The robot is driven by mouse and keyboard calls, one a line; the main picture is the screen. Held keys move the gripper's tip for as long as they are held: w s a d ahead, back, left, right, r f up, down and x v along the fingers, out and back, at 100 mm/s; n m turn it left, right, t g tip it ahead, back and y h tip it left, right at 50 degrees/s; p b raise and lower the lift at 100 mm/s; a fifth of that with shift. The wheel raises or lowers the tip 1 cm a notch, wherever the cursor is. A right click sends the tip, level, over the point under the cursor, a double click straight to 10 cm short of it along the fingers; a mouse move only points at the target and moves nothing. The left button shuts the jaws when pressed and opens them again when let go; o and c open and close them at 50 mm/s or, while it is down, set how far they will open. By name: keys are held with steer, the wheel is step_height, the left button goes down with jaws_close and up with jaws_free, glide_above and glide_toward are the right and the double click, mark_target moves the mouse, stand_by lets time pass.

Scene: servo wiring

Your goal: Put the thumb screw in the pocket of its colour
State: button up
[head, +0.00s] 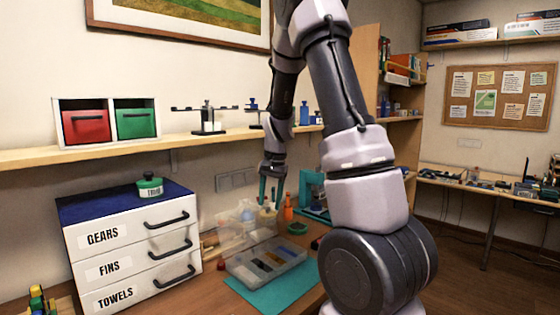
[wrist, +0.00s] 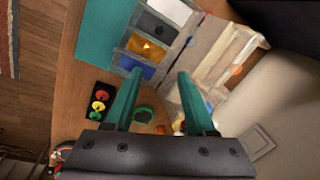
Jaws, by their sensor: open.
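The clear tray with coloured pockets (head: 238,272) lies on the teal mat (head: 270,297) on the bench. In the wrist view it shows a dark pocket (wrist: 153,27), an orange-brown pocket (wrist: 143,47) and a blue pocket (wrist: 133,68), with a pale one at the top. A small yellow shape lies in the orange-brown pocket; I cannot tell what it is. I cannot pick out the thumb screw for certain. In the head view my gripper (head: 268,190) is above the bench, behind the tray.
A black holder (wrist: 98,104) with red, yellow and green rounds lies left of my fingers. A round green item (wrist: 143,114) lies between them. An orange bottle (head: 288,208) stands behind the tray. The white drawer unit (head: 135,250) stands to the left, below the shelf (head: 100,153).

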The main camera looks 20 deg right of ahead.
steer(key=s+a+r+n+t+y, duration=0.1)
steer(key=s+a+r, duration=0.1)
steer(key=s+r, duration=0.4)
steer(key=s+a+r+n+t, duration=0.1)
steer(key=s+a+r+t, duration=0.15)
steer(key=r, duration=0.65)
steer(key=s+a+r+n+t, duration=0.1)
steer(key=s+r, duration=0.2)
steer(key=s, duration=0.4)
steer(key=s+r+n+t, duration=0.1)
steer(key=s+r, duration=0.2)
steer(key=s, duration=0.5)
steer(key=shift+a+r+n, duration=0.3)
steer(key=shift+a, duration=0.05)
steer(key=shift+t, duration=0.25)
